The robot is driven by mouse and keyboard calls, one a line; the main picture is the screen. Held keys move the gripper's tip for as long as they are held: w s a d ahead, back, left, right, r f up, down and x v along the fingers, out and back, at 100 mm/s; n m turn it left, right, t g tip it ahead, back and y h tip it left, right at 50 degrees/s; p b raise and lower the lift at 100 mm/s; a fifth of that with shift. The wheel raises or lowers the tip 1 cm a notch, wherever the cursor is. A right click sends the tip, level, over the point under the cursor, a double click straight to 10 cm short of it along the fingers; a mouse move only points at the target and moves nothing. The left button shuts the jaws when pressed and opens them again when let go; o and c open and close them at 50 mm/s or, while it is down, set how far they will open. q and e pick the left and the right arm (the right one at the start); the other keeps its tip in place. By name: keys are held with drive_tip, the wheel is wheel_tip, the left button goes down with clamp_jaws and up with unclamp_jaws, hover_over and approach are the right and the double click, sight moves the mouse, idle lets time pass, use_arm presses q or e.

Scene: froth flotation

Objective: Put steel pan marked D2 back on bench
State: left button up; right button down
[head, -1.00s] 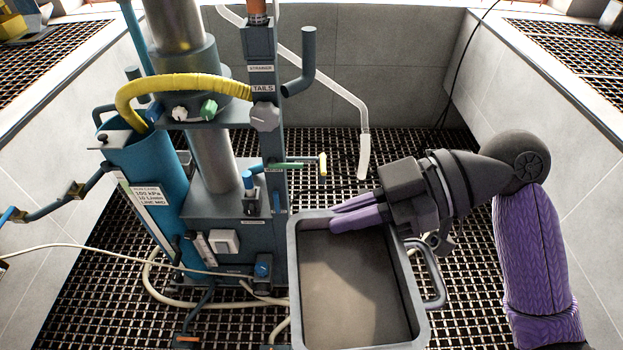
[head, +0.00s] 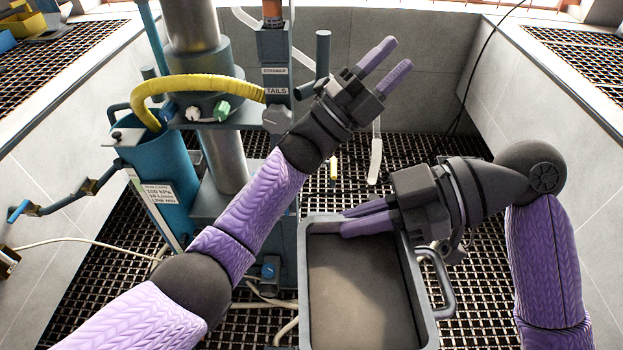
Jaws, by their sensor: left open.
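A grey steel pan (head: 431,308) with a side handle is at the bottom centre, its inside floor brownish. No D2 mark is readable on it. My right gripper (head: 350,220) is at the pan's far rim, its purple fingers close together with the rim between them, shut on the pan. Whether the pan rests on something or hangs is hard to tell. My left gripper (head: 388,65) is open and empty, raised at upper centre, fingers pointing up and right, well apart from the pan. The bench is not clearly identifiable.
The flotation column (head: 219,120) with a yellow hose (head: 200,84) and a teal cylinder (head: 160,180) stands at left, partly behind my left arm. A pale tube (head: 375,158) hangs behind the pan. Grey walls (head: 560,100) flank the dark grating (head: 400,150).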

use_arm(q)
drive_tip(key=s+d+r+m+g+y, duration=0.2)
drive_tip(key=s+r+m+g+y, duration=0.25)
drive_tip(key=s+m+g, duration=0.8)
drive_tip(key=s+d+r+m+g+y, duration=0.2)
drive_tip(key=s+r+m+g+y, duration=0.3)
drive_tip(key=m+g, duration=0.85)
use_arm(e)
drive_tip(key=shift+s, duration=0.1)
use_arm(q)
drive_tip(key=m+t+y, duration=1.4)
drive_tip(key=m+y, duration=0.1)
drive_tip(key=m, duration=0.1)
approach(311, 299)
drive_tip(key=f, duration=0.7)
drive_tip(key=shift+s+a+f, duration=0.15)
drive_tip(key=shift+s+f, duration=0.15)
drive_tip(key=shift+s, duration=0.05)
clamp_jaws()
